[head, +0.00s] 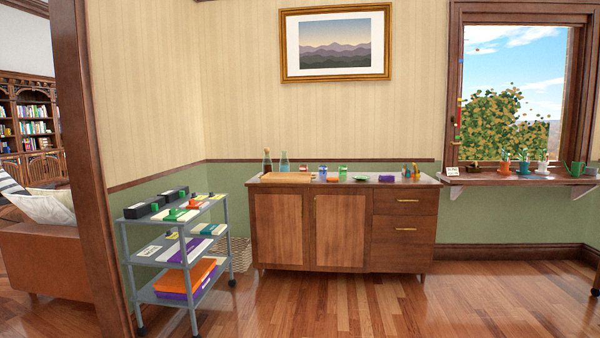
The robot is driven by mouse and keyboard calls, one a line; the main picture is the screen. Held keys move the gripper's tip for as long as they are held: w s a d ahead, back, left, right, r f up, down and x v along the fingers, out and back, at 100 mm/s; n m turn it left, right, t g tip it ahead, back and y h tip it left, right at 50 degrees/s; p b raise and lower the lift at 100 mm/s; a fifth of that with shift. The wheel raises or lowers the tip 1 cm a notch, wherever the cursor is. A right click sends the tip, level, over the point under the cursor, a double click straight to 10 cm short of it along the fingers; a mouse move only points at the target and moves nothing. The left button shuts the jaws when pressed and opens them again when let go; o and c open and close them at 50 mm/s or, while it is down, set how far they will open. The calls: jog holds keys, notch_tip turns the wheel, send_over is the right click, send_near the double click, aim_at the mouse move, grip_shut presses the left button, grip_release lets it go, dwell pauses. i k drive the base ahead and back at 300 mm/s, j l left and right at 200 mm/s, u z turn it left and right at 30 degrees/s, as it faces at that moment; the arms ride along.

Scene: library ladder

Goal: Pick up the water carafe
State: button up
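A clear, bluish glass vessel that looks like the water carafe (284,162) stands upright at the back left of the wooden sideboard (345,225). A darker bottle (267,163) stands just to its left. A flat light-wood board (286,177) lies in front of both and may hide the foot of the carafe. The sideboard is across the room against the wall. My gripper is not in view.
Small coloured items, including a green cup (343,171) and a purple box (387,178), stand right of the board. A grey wheeled cart (165,262) stands left of the sideboard, near a wooden door frame (92,190). Floor (330,305) before the sideboard is clear.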

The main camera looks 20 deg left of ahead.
aim_at(284, 162)
jog(key=u, duration=0.45)
jog(key=i, duration=4.6)
jog(key=i+j, duration=0.1)
jog(key=i, duration=0.4)
jog(key=i+j, duration=0.1)
jog(key=i, duration=0.4)
jog(key=i+j, duration=0.1)
jog(key=i, duration=0.4)
jog(key=z, duration=0.05)
